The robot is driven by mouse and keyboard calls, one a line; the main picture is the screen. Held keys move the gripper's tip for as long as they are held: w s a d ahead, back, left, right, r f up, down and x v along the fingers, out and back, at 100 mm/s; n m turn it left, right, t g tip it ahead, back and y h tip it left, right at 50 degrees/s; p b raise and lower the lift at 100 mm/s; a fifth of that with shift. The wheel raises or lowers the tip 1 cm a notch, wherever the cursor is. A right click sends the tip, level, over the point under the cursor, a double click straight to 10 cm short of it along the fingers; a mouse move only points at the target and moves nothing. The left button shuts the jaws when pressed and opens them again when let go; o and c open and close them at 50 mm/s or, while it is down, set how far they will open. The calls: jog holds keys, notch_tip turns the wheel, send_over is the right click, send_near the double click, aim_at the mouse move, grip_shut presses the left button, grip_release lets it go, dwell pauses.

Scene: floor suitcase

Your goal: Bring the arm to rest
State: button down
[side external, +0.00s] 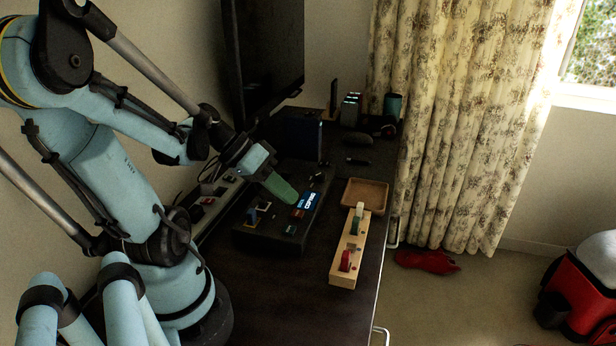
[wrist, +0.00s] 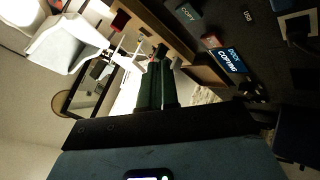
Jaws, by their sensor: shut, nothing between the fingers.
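My gripper (side external: 285,192) has green fingers that are shut with nothing between them. It hangs over a dark box (side external: 272,236) on the dark desk, pointing down and to the right. In the wrist view the closed fingers (wrist: 157,84) stand upright in the middle. My light-blue arm fills the left of the side view. The lit blue screen on the box (side external: 310,201) is just right of the fingertips; in the wrist view (wrist: 229,60) it reads "COPYING". I cannot tell how far the fingertips are above the box.
A pale wooden holder (side external: 341,262) with red and green pieces and a brown wooden tray (side external: 365,194) lie along the desk's right side. A dark monitor (side external: 262,55) stands behind. Cups and small items sit at the back. A red cloth-like thing (side external: 427,262) lies on the floor.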

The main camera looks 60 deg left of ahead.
jog(key=w+d+r+m+y, duration=0.2)
jog(key=w+d+y, duration=0.3)
jog(key=d, duration=0.5)
jog(key=shift+w+r, duration=0.35)
jog(key=shift+w, duration=0.1)
